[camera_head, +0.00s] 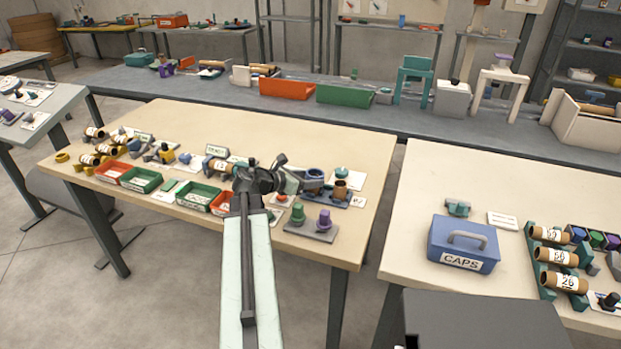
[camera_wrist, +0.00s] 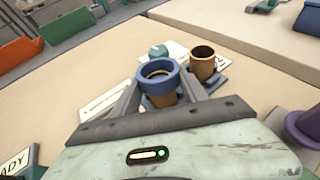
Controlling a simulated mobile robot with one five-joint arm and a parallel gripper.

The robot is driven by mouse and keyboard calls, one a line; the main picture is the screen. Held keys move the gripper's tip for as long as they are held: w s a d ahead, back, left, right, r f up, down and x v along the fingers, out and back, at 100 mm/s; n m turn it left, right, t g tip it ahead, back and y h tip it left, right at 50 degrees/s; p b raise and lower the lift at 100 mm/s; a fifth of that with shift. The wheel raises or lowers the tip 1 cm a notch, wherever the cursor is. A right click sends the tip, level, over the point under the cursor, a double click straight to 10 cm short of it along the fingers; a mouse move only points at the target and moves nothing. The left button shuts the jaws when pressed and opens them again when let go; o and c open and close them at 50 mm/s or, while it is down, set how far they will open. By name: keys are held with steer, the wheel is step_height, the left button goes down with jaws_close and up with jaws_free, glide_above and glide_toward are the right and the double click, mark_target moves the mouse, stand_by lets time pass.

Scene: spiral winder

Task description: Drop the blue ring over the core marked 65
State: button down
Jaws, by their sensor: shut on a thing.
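The blue ring (camera_wrist: 158,74) is between the fingers of my gripper (camera_wrist: 160,88) in the wrist view, and the gripper is shut on it. A brown core (camera_wrist: 161,99) shows directly below the ring, and brown also shows inside its opening; I cannot tell how far the ring is down around it. A second brown core (camera_wrist: 204,62) stands upright to the right with no ring on it. In the head view, the blue ring (camera_head: 314,173) is just right of my gripper (camera_head: 299,180), and the bare core (camera_head: 340,189) stands beside it. No 65 is readable on either core.
A green piece (camera_head: 298,213) and a purple piece (camera_head: 324,217) stand on a grey plate close in front. Red and green trays (camera_head: 145,180) and several lying cores are to the left. A blue CAPS box (camera_head: 463,241) stands on the right-hand table.

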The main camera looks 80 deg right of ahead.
steer(key=shift+f, duration=0.15)
steer(key=c, duration=0.5)
jaws_free()
steer(key=shift+f, duration=0.1)
steer(key=shift+w+a+r+p, duration=0.2)
steer(key=shift+r+p, duration=0.1)
steer(key=p+v, duration=0.2)
steer(key=v, duration=0.5)
steer(key=shift+p, duration=0.3)
